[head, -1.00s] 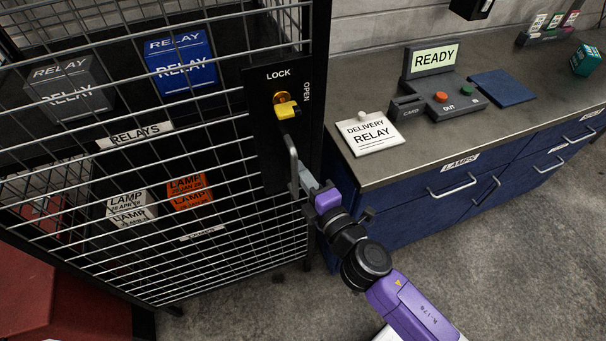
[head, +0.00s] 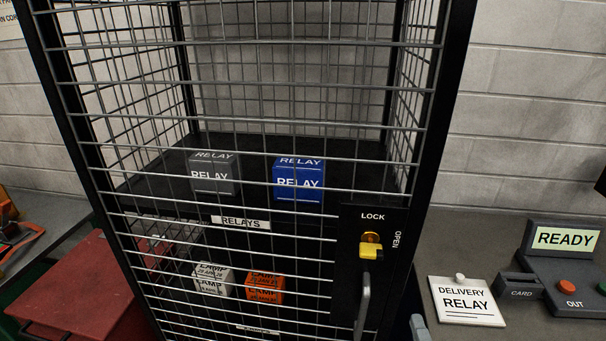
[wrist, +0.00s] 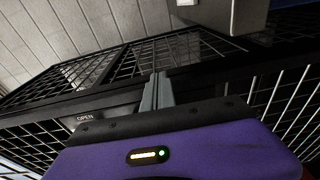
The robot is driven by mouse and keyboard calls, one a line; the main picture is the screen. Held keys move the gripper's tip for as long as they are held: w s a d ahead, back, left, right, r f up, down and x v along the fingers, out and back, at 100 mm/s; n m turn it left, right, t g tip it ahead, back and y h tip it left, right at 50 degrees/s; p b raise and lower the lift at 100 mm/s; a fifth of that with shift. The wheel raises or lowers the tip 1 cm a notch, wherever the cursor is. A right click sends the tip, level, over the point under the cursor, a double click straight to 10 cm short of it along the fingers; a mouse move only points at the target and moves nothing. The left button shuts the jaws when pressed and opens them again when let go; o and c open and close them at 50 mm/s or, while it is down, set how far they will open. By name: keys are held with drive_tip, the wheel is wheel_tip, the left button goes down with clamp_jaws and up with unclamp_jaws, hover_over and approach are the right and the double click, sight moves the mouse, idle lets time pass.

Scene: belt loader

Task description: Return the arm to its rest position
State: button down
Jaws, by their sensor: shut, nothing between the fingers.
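My gripper (wrist: 157,92) shows in the wrist view with its two grey fingers together and nothing between them. Its purple body fills the lower part of that view, and the mesh cage is beyond the fingertips. In the head view only a small grey piece of my gripper (head: 419,326) shows at the bottom edge, right of the cage door handle (head: 363,303). The rest of the arm is out of the head view. I cannot tell whether the fingers touch the cage.
The mesh cage (head: 431,104) stands in front, with a yellow lock (head: 371,251) on its door. Inside are grey and blue relay boxes above white and orange lamp boxes. A counter with a delivery card (head: 465,301) and a READY console (head: 565,239) is at right; a red cabinet (head: 85,293) is at left.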

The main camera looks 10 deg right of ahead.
drive_tip(key=s+a+r+m+g+y, duration=0.1)
drive_tip(key=s+a+m, duration=0.2)
drive_tip(key=s, duration=0.7)
drive_tip(key=s+a+r+m+y, duration=0.1)
drive_tip(key=s+a+r+m, duration=0.1)
drive_tip(key=s+m, duration=0.5)
drive_tip(key=s+a+r+m+g+y, duration=0.1)
drive_tip(key=s+a+m, duration=0.4)
drive_tip(key=s, duration=0.9)
drive_tip(key=shift+s+r+m+g, duration=0.3)
drive_tip(key=shift+r+m, duration=0.1)
drive_tip(key=shift+r, duration=0.2)
